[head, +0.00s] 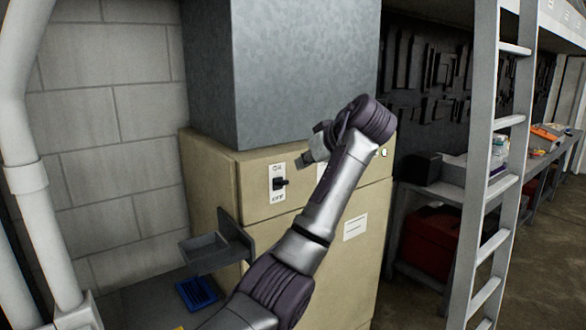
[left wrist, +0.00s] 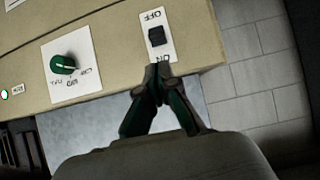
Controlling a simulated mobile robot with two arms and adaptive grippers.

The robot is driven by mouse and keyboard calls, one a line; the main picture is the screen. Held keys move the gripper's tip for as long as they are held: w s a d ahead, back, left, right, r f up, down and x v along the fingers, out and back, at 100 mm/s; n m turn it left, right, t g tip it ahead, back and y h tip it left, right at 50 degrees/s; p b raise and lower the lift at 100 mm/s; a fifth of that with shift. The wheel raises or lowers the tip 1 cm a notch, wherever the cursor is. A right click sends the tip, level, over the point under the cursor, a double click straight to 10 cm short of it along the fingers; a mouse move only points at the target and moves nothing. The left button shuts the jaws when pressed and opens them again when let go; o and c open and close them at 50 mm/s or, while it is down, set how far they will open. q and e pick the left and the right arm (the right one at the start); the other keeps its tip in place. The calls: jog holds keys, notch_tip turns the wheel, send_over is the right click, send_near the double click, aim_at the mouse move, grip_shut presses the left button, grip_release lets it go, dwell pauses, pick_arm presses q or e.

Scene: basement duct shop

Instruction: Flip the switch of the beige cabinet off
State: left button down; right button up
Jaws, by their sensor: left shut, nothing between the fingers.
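The beige cabinet (head: 256,215) stands against the block wall in the head view. Its switch (head: 281,183) is a black toggle on a white plate marked ON above and OFF below. In the left wrist view the picture is turned over, and the switch (left wrist: 157,37) has OFF at the top and ON at the bottom. I cannot tell for sure which way the toggle is tipped. My left gripper (head: 302,160) is up and right of the plate, its shut, empty fingertips (left wrist: 160,71) near the ON end. Whether they touch the plate is unclear.
A green knob (left wrist: 64,65) on a white plate and a small green light (head: 384,152) share the cabinet front. A grey duct (head: 285,70) rises from the top. A grey bracket (head: 232,238) juts out lower left. A ladder (head: 497,180) stands right.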

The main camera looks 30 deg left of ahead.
aim_at(281, 183)
pick_arm(q)
jog(key=p+x, duration=0.4)
jog(key=x, duration=0.4)
jog(key=shift+a, duration=0.2)
jog(key=shift+w+a+f+p, duration=0.2)
jog(key=shift+a+f+p, duration=0.1)
jog(key=shift+a+f, duration=0.1)
jog(key=shift+d, duration=0.1)
jog(key=shift+f, duration=0.1)
